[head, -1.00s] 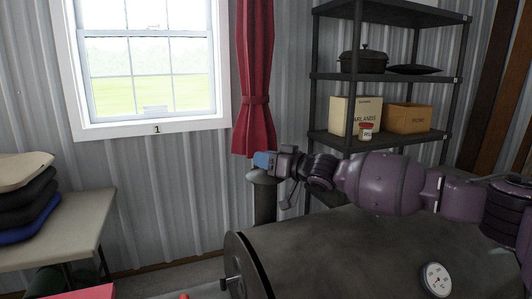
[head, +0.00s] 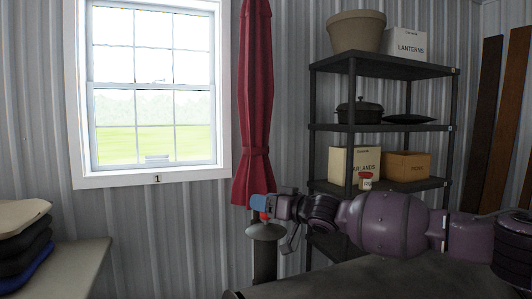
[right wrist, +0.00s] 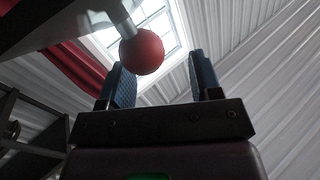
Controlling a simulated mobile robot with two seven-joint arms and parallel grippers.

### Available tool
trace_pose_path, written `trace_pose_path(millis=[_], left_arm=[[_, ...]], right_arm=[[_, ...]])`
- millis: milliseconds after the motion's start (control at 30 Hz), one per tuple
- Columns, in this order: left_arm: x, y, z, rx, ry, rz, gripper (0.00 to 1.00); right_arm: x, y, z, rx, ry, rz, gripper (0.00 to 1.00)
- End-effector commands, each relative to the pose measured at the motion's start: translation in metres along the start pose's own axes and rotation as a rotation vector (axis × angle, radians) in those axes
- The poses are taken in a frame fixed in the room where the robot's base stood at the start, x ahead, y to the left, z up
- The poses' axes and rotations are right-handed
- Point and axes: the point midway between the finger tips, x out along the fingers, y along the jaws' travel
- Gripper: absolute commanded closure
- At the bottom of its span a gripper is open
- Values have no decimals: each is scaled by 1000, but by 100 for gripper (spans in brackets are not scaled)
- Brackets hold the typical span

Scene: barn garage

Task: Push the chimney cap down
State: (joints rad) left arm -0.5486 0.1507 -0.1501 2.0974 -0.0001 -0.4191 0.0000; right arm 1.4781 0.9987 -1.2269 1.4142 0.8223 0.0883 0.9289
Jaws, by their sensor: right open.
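In the right wrist view a red ball knob (right wrist: 142,52) on a metal stem shows between and beyond the open blue fingers, nearer the left one. The fingers are not closed on it. My left gripper is not in view.
The dark grill lid (head: 350,280) lies below my right arm. A black shelf rack (head: 385,128) with boxes and pots stands behind the arm. A red curtain (head: 256,120) hangs behind the gripper. A table (head: 75,268) with stacked cushions is at left.

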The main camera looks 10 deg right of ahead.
Motion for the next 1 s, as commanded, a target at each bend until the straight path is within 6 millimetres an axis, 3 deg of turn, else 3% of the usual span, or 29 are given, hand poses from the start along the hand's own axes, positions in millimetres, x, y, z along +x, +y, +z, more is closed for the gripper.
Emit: trace_pose_path(millis=[33,100,600,800,1000], left_arm=[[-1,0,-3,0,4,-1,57],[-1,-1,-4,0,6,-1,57],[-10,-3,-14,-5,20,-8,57],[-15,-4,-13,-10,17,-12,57],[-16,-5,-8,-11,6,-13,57]], right_arm=[[-1,-3,-16,-7,5,0,42],[-1,-6,-30,-7,5,0,42],[-1,-26,-124,-8,4,0,42],[-1,-31,-149,-4,2,-1,42],[-1,-31,-158,-1,-1,1,42]])
